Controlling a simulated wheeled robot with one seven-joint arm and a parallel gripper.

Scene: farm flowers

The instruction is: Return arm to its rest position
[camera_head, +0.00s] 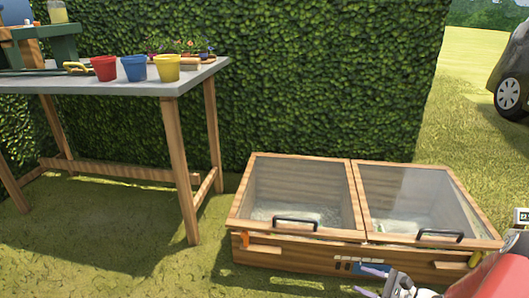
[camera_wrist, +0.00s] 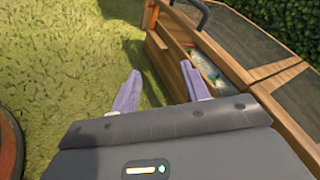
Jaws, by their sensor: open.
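My gripper (camera_head: 372,282) is at the lower right in the head view, just in front of the wooden cold frame (camera_head: 300,258). In the wrist view my gripper (camera_wrist: 160,85) shows two purple fingers spread apart with nothing between them. The right finger overlaps the cold frame's front (camera_wrist: 158,55) in the picture; I cannot tell whether they touch. Part of my arm shows at the lower right corner of the head view.
The cold frame has two closed glass lids with black handles (camera_head: 295,222) (camera_head: 440,234). A table (camera_head: 130,84) at the left bears red (camera_head: 104,68), blue (camera_head: 134,68) and yellow (camera_head: 167,68) pots. A hedge (camera_head: 330,80) stands behind. Grass (camera_head: 120,250) lies open at left.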

